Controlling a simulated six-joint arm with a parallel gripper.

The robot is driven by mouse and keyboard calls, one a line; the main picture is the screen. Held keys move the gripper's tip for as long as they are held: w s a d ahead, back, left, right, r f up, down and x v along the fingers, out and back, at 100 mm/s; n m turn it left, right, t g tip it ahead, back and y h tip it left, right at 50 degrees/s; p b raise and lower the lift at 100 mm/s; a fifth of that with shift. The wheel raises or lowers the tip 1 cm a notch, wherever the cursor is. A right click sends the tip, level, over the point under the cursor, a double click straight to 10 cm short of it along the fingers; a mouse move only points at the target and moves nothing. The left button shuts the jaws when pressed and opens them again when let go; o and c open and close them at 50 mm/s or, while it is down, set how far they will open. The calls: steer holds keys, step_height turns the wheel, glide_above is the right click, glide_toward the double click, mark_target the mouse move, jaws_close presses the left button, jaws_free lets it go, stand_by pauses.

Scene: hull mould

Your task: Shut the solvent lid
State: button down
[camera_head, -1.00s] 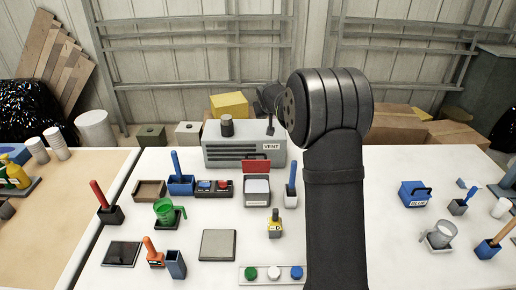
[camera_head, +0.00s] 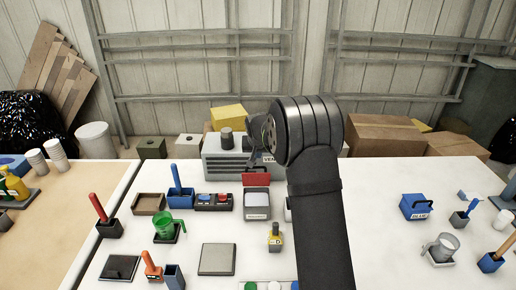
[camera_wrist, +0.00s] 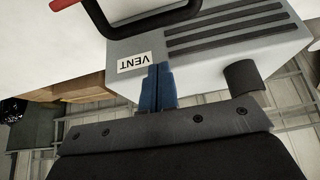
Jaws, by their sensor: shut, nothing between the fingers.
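The red lid (camera_head: 256,179) stands raised at the back of a small grey-and-white box (camera_head: 256,205), which I take to be the solvent box. It is open, near the middle of the table in the head view. My gripper's blue fingers (camera_wrist: 158,70) are pressed together and empty in the wrist view, in front of the VENT label. In the head view my wrist hides the fingers; it is above and to the right of the lid. A red piece (camera_wrist: 62,4) shows at the wrist view's top left edge; I cannot tell whether it is the lid.
The grey vent box (camera_head: 222,165) stands behind the lid. It also shows in the wrist view (camera_wrist: 215,45), with a black bar (camera_wrist: 140,22) near it.

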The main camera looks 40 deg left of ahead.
steer(key=shift+s+d+f, duration=0.15)
steer(key=shift+s+d, duration=1.25)
steer(key=shift+s, duration=0.05)
